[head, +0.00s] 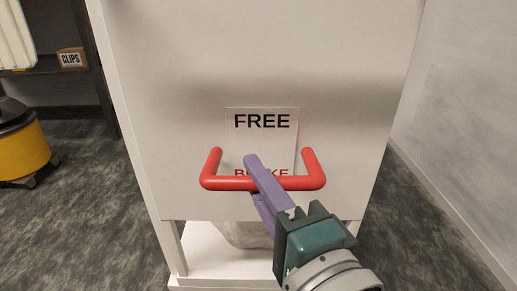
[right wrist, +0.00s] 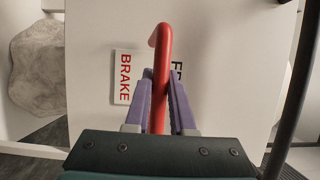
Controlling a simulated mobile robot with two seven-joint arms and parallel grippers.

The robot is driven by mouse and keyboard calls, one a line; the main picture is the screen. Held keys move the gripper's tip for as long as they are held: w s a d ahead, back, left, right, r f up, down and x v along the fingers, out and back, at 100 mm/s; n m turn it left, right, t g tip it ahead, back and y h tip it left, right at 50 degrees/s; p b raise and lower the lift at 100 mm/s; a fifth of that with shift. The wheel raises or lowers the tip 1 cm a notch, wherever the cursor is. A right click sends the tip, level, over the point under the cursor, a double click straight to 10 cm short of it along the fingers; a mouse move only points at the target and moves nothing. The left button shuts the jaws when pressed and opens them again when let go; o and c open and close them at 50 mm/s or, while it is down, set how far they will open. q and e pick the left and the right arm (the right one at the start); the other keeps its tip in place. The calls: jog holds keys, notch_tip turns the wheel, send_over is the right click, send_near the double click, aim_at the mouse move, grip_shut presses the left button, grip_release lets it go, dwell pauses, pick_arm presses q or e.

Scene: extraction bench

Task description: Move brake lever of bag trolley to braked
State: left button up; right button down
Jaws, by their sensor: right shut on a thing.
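The red brake lever (head: 225,183) is a U-shaped bar on the white front panel of the bag trolley (head: 170,100). Its bar lies across the label (head: 262,135), below the word FREE and partly over the word BRAKE. My right gripper (head: 262,180) is shut on the middle of the bar, with one purple finger above it and one below. In the right wrist view the red lever (right wrist: 162,60) runs between the two purple fingers, and BRAKE shows beside it. My left gripper is not in view.
A pale lumpy bag (head: 248,234) sits below the panel on the trolley's white base (head: 215,258). A yellow and black machine (head: 22,150) and a shelf with a CLIPS box (head: 72,58) stand at left. A grey wall (head: 460,120) is at right.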

jog(key=f+t+b, duration=0.1)
jog(key=b, duration=0.2)
jog(key=f+n+t+y+b, duration=0.1)
jog(key=f+b, duration=0.1)
jog(key=b, duration=0.1)
jog(key=f+t+b, duration=0.1)
jog(key=f+b, duration=0.1)
jog(key=b, duration=0.2)
jog(key=shift+w+n+y, duration=0.25)
jog(key=shift+n+y, duration=0.05)
jog(key=shift+n, duration=0.1)
jog(key=shift+f, duration=0.1)
jog(key=c, duration=1.2)
grip_release()
jog(key=shift+c, duration=0.2)
jog(key=o, duration=0.5)
jog(key=shift+w, duration=0.15)
jog(key=shift+c, duration=0.2)
